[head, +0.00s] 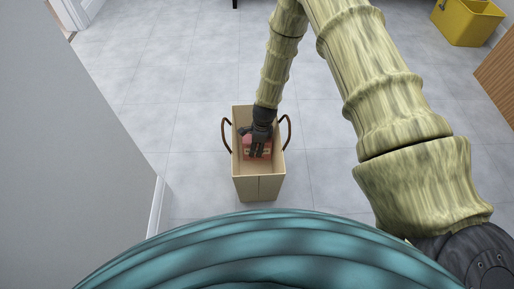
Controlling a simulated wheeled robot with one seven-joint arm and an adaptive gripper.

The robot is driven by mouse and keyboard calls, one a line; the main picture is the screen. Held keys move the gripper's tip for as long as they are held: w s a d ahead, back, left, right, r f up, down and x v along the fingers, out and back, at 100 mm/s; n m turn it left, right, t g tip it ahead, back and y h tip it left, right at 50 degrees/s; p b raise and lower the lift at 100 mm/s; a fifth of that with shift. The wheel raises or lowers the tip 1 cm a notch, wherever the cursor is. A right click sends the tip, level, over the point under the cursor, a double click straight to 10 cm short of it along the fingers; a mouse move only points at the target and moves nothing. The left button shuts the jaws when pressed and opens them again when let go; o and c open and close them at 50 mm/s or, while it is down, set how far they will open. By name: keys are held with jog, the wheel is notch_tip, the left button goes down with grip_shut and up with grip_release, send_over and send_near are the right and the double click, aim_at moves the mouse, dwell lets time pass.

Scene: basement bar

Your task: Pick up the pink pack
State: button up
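The pink pack (262,153) lies inside a tan open-topped box (258,187) with brown loop handles on its left and right sides. The box stands on the floor in the middle of the head view. My gripper (256,152) reaches down into the box from above, over the pack. Its dark fingers cover part of the pack. I cannot tell whether the fingers touch it or are closed around it.
A grey wall (70,150) with a white skirting board stands at the left. A yellow bin (467,22) is at the top right, and a brown wooden panel (499,75) is at the right edge. The tiled floor (150,80) around the box is clear.

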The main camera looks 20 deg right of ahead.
jog(key=c, duration=0.5)
